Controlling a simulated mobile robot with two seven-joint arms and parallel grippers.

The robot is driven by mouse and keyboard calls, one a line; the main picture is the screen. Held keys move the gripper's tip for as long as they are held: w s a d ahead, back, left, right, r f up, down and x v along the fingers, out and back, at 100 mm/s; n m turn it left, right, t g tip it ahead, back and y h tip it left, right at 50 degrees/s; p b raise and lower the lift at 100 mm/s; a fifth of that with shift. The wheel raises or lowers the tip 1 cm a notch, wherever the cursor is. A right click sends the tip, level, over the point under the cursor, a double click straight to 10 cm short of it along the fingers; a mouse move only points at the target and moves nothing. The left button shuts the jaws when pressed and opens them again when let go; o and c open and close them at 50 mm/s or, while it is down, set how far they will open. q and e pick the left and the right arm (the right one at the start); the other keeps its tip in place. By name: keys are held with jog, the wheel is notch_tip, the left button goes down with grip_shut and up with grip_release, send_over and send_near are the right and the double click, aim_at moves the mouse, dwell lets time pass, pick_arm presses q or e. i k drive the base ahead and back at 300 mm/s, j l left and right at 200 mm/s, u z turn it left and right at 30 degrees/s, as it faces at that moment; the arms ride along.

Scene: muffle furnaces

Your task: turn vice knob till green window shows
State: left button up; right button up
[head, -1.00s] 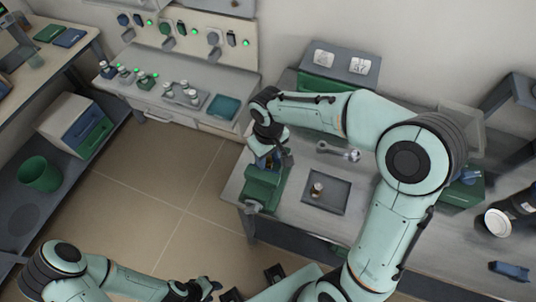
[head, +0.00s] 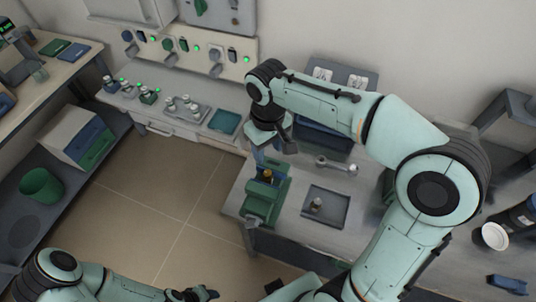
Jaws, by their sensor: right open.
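The green vice (head: 262,201) stands at the left front edge of the grey bench. A small brass-coloured knob (head: 268,176) shows at its top. I cannot make out a green window, because the vice body is green and small in view. My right gripper (head: 275,149) is open and empty, just above and behind the knob, and seems apart from it. My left gripper (head: 197,294) is low at the bottom edge, away from the vice. Its fingers are too small and dark to read.
A dark tray (head: 337,205) with a small metal part lies right of the vice. A side counter with a blue-green tray (head: 224,121) stands at the back left. Open floor (head: 160,205) lies left of the bench.

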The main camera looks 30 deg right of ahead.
aim_at(253, 220)
jog(key=k, duration=1)
